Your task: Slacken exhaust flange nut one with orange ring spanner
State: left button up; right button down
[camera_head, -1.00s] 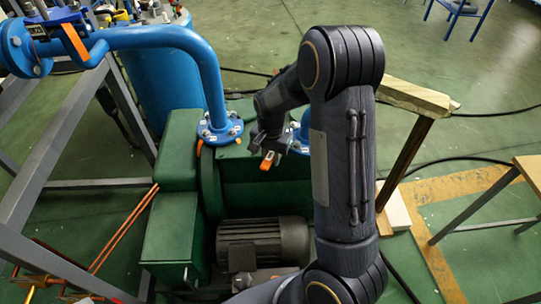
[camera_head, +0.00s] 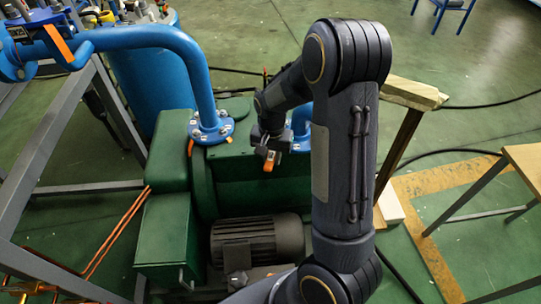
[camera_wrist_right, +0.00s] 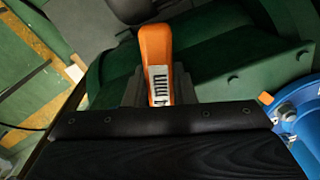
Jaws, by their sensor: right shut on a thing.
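My right gripper (camera_head: 268,152) is shut on the orange ring spanner (camera_head: 270,162), above the green pump body. In the right wrist view the orange spanner (camera_wrist_right: 156,52) stands out between the jaws, with a pale marked patch near them. Its ring end cannot be made out. A blue pipe flange (camera_head: 212,130) with several bolts and nuts sits on the pump, left of the gripper and apart from it. A second blue flange (camera_head: 302,138) is right of the gripper, partly hidden by my arm. Which nut is number one cannot be told. My left gripper is not in view.
The green pump (camera_head: 240,170) and dark finned motor (camera_head: 257,240) lie below the gripper. An orange piece (camera_head: 190,147) hangs at the left flange. A grey frame (camera_head: 50,140) stands left; a wooden-topped stand (camera_head: 412,92) is right. Green floor lies open beyond.

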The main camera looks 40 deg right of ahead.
jog(key=shift+s+d+n, duration=0.7)
jog(key=shift+s+d, duration=0.1)
jog(key=shift+s, duration=0.05)
jog(key=shift+d, duration=0.1)
jog(key=shift+s+d+n+b, duration=0.4)
jog(key=shift+s+d+n, duration=0.4)
jog(key=shift+d, duration=0.2)
jog(key=shift+a, duration=0.15)
jog(key=shift+w+a, duration=0.2)
jog(key=shift+r, duration=0.1)
notch_tip(320, 180, up, 8)
jog(key=p, duration=0.7)
jog(key=shift+r, duration=0.2)
dwell(0.3)
